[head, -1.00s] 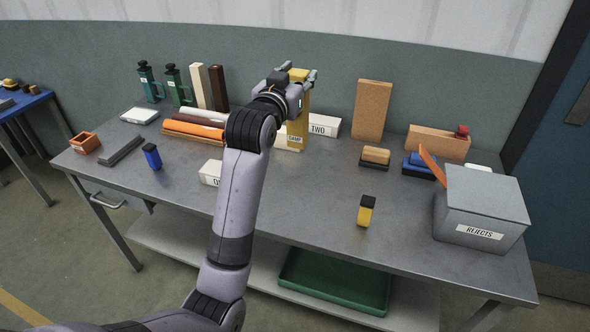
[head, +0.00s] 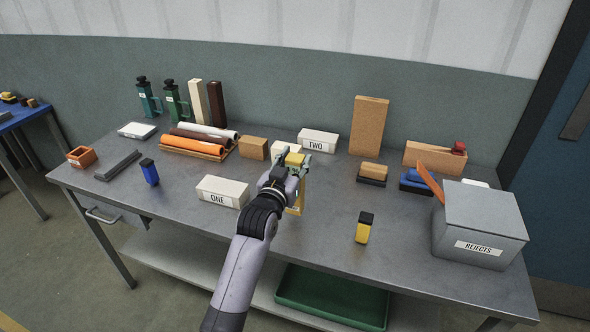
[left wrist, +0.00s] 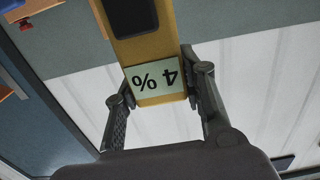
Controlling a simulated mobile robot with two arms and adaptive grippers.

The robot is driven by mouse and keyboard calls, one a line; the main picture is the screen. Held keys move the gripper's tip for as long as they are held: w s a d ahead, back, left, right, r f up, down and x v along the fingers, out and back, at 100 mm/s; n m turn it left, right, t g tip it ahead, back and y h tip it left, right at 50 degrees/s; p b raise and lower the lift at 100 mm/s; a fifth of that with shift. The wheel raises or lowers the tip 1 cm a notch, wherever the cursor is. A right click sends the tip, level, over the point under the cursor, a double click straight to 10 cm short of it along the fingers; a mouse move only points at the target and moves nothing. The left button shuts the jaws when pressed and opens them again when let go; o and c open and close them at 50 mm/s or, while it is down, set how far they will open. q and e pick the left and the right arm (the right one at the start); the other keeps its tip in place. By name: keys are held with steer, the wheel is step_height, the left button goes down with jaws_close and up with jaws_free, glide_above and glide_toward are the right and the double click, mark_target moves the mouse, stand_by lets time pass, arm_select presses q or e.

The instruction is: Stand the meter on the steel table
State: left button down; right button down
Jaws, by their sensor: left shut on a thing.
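The meter (head: 300,196) is a tall yellow body held upright. My left gripper (head: 287,172) is shut on its upper part, in front of the block labelled TWO and right of the block labelled ONE. The meter's foot is at or just above the steel table (head: 325,235); I cannot tell whether it touches. In the left wrist view the meter (left wrist: 172,45) shows a dark panel and a pale "4 %" label, upside down, between the two fingers (left wrist: 160,100). My right gripper is not in view.
Block ONE (head: 222,191) stands close left, block TWO (head: 318,140) behind. A small yellow, black-capped item (head: 363,230) stands right, a blue one (head: 149,173) far left. The grey REJECTS box (head: 480,225) fills the right end. The table's front middle is clear.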

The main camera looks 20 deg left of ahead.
mark_target(294, 172)
arm_select(q)
steer(key=shift+f, duration=1.55)
steer(key=c, duration=1)
jaws_free()
steer(key=shift+c, duration=0.2)
steer(key=shift+r, duration=0.2)
steer(key=shift+s+f, duration=0.15)
steer(key=shift+s, duration=0.2)
steer(key=s+b, duration=0.1)
steer(key=s, duration=1)
steer(key=shift+s+a, duration=0.15)
steer(key=shift+s, duration=0.05)
